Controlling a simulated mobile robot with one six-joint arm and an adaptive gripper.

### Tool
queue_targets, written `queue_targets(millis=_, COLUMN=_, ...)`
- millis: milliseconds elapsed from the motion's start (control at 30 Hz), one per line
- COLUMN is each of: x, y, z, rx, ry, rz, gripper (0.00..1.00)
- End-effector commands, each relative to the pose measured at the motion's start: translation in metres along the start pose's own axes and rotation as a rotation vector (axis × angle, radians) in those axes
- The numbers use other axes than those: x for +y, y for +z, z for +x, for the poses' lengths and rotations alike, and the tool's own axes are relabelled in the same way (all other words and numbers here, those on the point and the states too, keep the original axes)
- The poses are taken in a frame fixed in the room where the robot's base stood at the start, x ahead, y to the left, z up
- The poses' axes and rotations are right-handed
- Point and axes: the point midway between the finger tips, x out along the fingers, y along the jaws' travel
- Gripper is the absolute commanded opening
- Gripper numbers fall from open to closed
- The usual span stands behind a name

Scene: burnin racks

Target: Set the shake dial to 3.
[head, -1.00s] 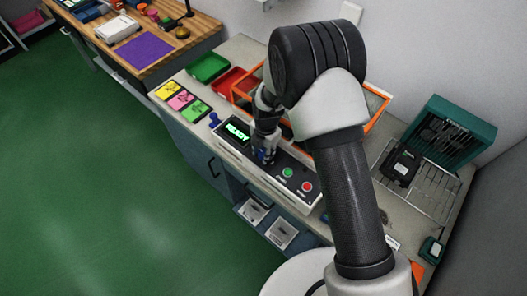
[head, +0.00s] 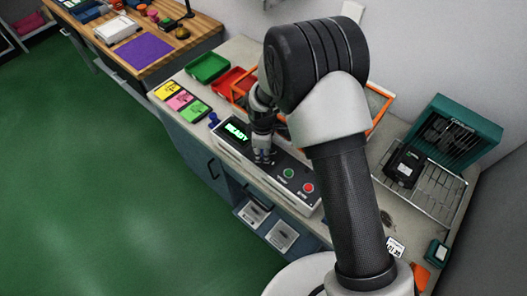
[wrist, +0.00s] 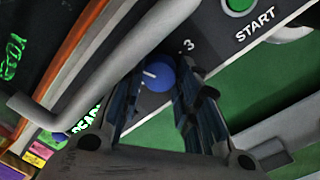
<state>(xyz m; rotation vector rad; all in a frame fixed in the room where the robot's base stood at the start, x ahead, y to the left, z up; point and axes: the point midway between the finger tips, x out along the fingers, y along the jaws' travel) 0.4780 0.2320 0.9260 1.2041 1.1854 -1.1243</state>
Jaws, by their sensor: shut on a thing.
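The blue shake dial (wrist: 160,73) sits on the control panel (head: 210,140), with a short white mark on its left half in the wrist view. A printed 3 stands just above and right of the dial; the mark does not point at it. Other dial numbers are hidden. My gripper (wrist: 165,85) is shut on the dial, a finger on either side of it. In the head view my gripper (head: 263,158) is over the middle of the panel and hides most of the dial.
The panel display (head: 236,132) reads READY. A green START button (head: 289,173) and a red button (head: 308,188) lie right of the gripper. An orange-framed bin stands close behind. A wire rack (head: 430,190) and teal case are on the right.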

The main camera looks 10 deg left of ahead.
Motion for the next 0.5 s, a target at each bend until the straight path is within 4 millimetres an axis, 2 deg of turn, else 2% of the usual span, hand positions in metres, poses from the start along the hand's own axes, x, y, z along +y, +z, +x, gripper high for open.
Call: queue_targets(millis=500, x=0.0, y=-0.0016, z=0.0011, rx=-0.032, ry=-0.001, rz=0.484, gripper=0.06)
